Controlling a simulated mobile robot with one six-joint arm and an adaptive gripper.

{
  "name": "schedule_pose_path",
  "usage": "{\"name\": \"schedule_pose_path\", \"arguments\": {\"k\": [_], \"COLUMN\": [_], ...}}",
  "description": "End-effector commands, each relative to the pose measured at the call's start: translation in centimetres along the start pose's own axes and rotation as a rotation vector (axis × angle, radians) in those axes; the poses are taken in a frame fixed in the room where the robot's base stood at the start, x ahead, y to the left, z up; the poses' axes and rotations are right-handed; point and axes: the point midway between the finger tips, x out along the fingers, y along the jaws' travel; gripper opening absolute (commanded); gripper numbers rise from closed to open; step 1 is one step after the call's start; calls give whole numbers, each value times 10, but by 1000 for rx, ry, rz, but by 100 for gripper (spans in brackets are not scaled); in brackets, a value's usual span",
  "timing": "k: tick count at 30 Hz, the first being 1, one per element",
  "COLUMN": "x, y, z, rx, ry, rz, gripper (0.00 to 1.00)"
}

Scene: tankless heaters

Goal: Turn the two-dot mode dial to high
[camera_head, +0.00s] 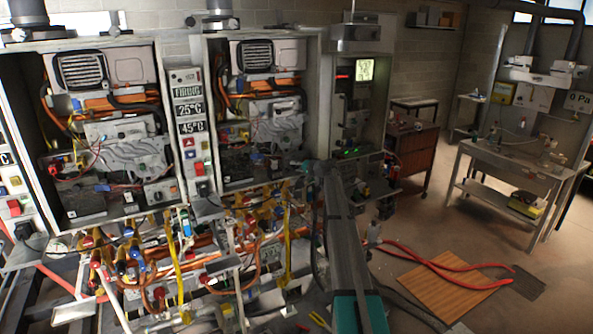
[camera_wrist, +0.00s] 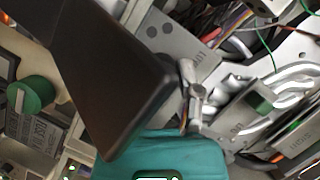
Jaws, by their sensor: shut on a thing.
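In the wrist view, a grey panel carries two dark dots (camera_wrist: 212,36) and a LOW label beside them, seen turned around. One dark finger of my gripper (camera_wrist: 168,88) covers the spot next to these marks. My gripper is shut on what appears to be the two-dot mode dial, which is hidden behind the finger. A metal piece sits against the finger's right side. In the head view, my arm reaches to the right side of the middle heater cabinet (camera_head: 265,110), and the gripper's tips cannot be made out.
A green knob (camera_wrist: 36,95) with a pale pointer stands at the left of the wrist view. In the head view, pipes and valves (camera_head: 150,265) crowd below the cabinets. A bench (camera_head: 520,165) stands at far right.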

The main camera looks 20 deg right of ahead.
Motion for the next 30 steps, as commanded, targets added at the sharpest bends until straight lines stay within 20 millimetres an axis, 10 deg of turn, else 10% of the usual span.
{"name": "schedule_pose_path", "arguments": {"k": [30], "x": [0], "y": [2], "z": [2], "rx": [603], "ry": [-3], "rz": [-248], "gripper": [0]}}
